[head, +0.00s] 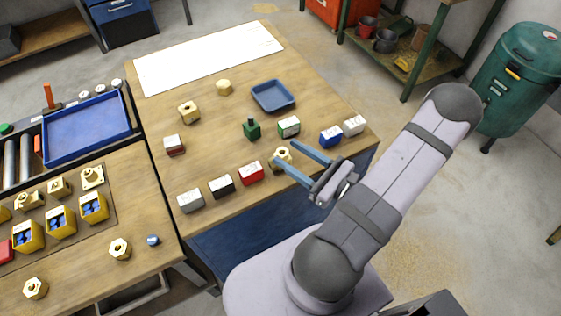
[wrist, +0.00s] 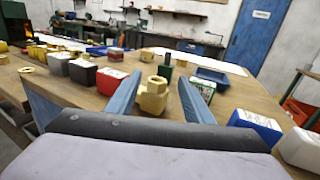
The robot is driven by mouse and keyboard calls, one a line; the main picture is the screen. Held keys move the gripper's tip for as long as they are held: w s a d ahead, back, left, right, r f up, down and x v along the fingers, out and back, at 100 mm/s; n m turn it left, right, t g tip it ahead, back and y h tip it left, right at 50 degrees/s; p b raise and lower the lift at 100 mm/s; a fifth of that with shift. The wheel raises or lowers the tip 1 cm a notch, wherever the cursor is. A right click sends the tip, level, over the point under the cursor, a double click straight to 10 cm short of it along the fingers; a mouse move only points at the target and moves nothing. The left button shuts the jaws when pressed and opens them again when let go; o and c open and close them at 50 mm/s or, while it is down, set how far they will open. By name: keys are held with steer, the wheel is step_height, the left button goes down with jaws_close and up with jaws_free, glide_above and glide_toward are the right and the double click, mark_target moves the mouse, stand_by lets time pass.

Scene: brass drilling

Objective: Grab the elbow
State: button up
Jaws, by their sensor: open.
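A brass fitting (head: 283,153), which looks like the elbow, stands on the wooden table near its front edge. In the wrist view the elbow (wrist: 153,97) shows a round opening on top and a hex-shaped body. My gripper (head: 284,150) is open, with its two blue fingers reaching low over the table on either side of the elbow. In the wrist view the fingers of my gripper (wrist: 161,78) flank it with visible gaps. Whether the fingertips reach fully past it is hard to tell.
A red-and-white box (head: 251,173) is left of the elbow, a blue-and-white box (head: 331,137) right. A green fitting (head: 251,129) and a green-and-white box (head: 289,126) stand close behind. A blue tray (head: 273,96) and two brass fittings (head: 189,112) (head: 224,87) are farther back.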

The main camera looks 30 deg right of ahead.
mark_target(275, 147)
steer(key=shift+a+p+x, duration=0.15)
steer(key=shift+p+x, duration=0.6)
steer(key=shift+x, duration=0.65)
steer(key=shift+a+p+x, duration=0.1)
steer(key=shift+p+x, duration=0.65)
steer(key=shift+x, duration=0.7)
steer(key=shift+w+a+f, duration=0.2)
steer(key=shift+w+a, duration=0.05)
steer(key=shift+w, duration=0.4)
jaws_close()
